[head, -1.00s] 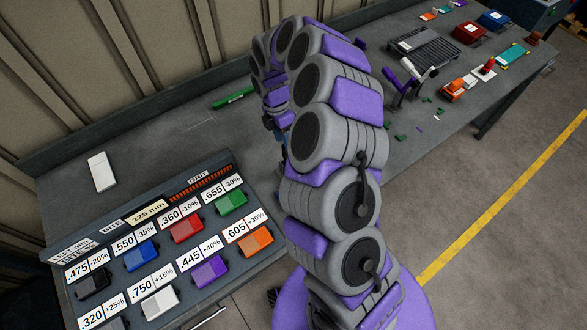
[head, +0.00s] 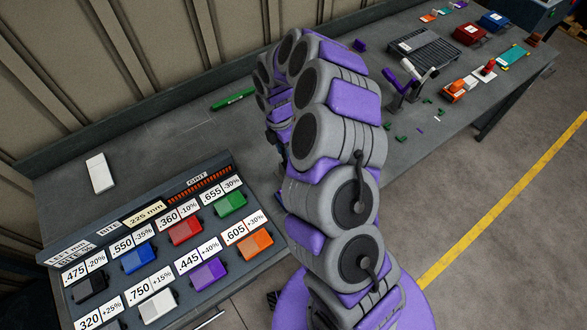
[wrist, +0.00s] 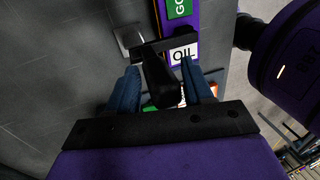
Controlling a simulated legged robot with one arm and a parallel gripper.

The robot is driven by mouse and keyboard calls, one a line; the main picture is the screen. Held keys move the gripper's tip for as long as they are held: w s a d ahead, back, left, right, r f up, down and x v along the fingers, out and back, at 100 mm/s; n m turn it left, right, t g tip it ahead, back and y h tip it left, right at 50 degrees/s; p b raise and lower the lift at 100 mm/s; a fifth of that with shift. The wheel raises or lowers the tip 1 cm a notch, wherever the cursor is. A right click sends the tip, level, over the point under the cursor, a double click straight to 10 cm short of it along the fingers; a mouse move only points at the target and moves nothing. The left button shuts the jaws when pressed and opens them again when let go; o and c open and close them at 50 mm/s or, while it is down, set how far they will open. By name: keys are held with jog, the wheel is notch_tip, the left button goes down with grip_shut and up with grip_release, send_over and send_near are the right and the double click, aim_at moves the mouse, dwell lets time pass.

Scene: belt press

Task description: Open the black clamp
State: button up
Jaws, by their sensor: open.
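In the wrist view, the black clamp (wrist: 158,78) shows as a dark lever with a crossbar at its top. It lies by a purple panel (wrist: 199,18) with a green label and a white "OIL" label. My gripper (wrist: 162,76) is open, with one blue finger on each side of the black lever. Visible gaps separate the fingers from the lever at their tips; contact lower down cannot be told. The lever's lower end is partly hidden near my gripper's dark base. In the head view my own arm hides the clamp and most of the gripper.
A panel of coloured blocks (head: 150,221) with number labels stands at the front left of the grey bench (head: 170,150). A green marker-like object (head: 233,99) and a white block (head: 100,173) lie behind it. A dark grate (head: 425,50) and small coloured parts occupy the right side.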

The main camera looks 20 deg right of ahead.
jog(key=shift+w, duration=0.1)
jog(key=w+a+f+b, duration=0.2)
jog(key=w+a+f, duration=0.1)
jog(key=w, duration=0.5)
jog(key=shift+w+f, duration=0.25)
jog(key=shift+f, duration=0.05)
dwell(1.6)
jog(key=shift+s+d, duration=0.1)
jog(key=shift+o, duration=1.4)
jog(key=shift+f, duration=0.1)
jog(key=shift+c, duration=0.6)
